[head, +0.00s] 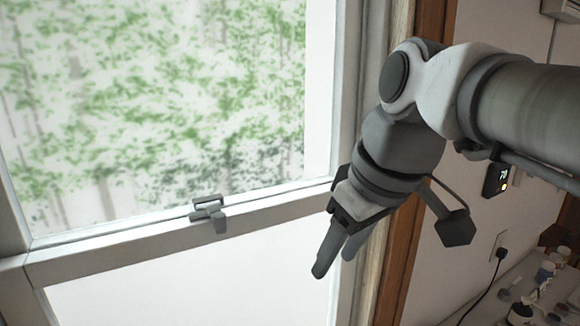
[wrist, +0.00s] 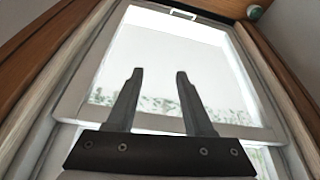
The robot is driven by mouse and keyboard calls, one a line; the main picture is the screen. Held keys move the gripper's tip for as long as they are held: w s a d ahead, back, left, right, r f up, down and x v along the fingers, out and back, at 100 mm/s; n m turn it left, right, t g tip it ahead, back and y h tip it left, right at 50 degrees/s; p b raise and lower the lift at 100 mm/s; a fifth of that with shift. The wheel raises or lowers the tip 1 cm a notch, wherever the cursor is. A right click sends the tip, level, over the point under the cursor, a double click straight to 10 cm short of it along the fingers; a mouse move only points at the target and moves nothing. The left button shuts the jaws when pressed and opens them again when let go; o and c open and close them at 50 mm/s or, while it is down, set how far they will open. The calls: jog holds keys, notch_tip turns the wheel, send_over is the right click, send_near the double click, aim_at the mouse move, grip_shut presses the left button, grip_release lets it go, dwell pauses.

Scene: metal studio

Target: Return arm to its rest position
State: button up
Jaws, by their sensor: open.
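My gripper (head: 334,262) hangs from my bent arm in front of the right side of the window frame in the head view. Its fingers point down and to the left. In the wrist view my gripper (wrist: 157,75) shows two grey fingers spread apart with nothing between them. The window (wrist: 95,112) fills the background behind the fingers there. In the head view my gripper is apart from the grey window latch (head: 209,213), which lies to its left on the middle rail.
The window rail (head: 120,240) crosses the left half of the head view, with brown wood trim (head: 398,265) at its right. A counter (head: 500,295) with small bottles and a plugged cord (head: 500,253) is at the lower right.

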jog(key=s+d+f+m+t+h, duration=0.1)
jog(key=s+d+f+m, duration=0.2)
jog(key=f, duration=0.3)
jog(key=s+d+f+m+t+h+b, duration=0.1)
jog(key=s+d+f+m, duration=0.2)
jog(key=d+f+m, duration=0.1)
notch_tip(320, 180, down, 3)
jog(key=shift+d+r+m+h, duration=0.1)
jog(key=shift+d+m+h, duration=0.2)
jog(key=shift+d, duration=0.15)
jog(key=shift+w, duration=0.1)
